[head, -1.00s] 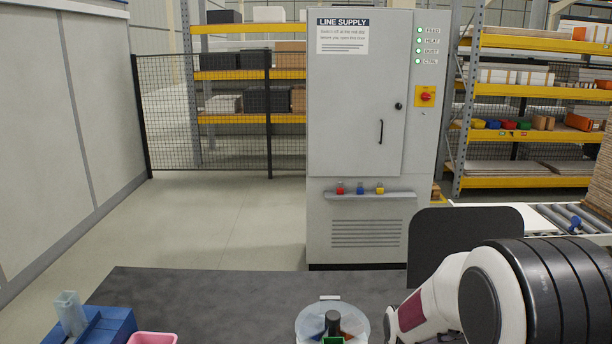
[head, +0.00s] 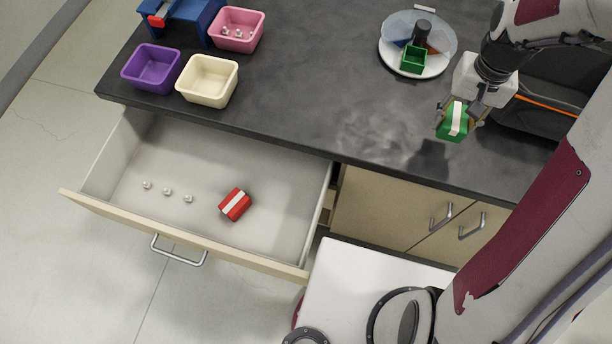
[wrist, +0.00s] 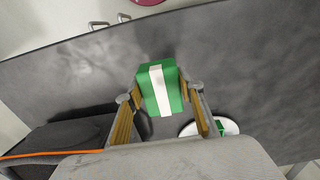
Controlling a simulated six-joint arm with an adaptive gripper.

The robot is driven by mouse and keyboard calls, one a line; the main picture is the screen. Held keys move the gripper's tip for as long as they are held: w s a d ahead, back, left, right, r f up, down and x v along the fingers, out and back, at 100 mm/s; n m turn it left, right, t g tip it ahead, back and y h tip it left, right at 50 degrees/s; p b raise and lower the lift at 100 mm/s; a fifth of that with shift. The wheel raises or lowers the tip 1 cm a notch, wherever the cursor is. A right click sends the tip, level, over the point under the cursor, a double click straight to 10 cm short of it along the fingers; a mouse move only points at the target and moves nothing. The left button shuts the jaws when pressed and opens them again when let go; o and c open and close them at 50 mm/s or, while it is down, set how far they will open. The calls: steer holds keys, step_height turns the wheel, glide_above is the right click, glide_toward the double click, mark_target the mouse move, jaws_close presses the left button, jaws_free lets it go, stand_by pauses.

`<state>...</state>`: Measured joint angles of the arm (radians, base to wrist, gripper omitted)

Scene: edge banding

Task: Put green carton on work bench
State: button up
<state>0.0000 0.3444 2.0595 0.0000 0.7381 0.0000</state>
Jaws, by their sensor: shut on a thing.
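The green carton (head: 453,122) has a white stripe and is held between the fingers of my gripper (head: 462,112) in the head view, above the right part of the dark work bench (head: 300,90). A dark shadow on the bench lies below and left of it, so it appears raised off the surface. In the wrist view the green carton (wrist: 161,89) sits between both fingers of my gripper (wrist: 162,92), with bench surface behind it.
An open drawer (head: 130,215) holds a red carton (head: 235,204) and several small knobs. Purple (head: 152,68), cream (head: 208,80) and pink (head: 237,29) bins stand at the bench's left. A round tray (head: 387,61) with a green bin stands near the gripper. The bench middle is clear.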

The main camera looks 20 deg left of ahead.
steer(key=shift+w+r, duration=0.1)
steer(key=shift+r, duration=0.7)
steer(key=s+a+n, duration=0.4)
steer(key=a+n, duration=0.1)
steer(key=a, duration=0.5)
steer(key=s+a+n, duration=0.3)
steer(key=a+n, duration=0.1)
steer(key=a, duration=0.6)
steer(key=s+a+n, duration=0.9)
steer(key=s+a, duration=0.4)
steer(key=s, duration=0.3)
step_height(320, 180, down, 21)
steer(key=shift+w+r, duration=0.2)
steer(key=shift+w, duration=0.05)
steer(key=shift+a+f, duration=0.1)
steer(key=shift+f, duration=0.05)
steer(key=shift+f, duration=2.75)
steer(key=shift+f, duration=0.2)
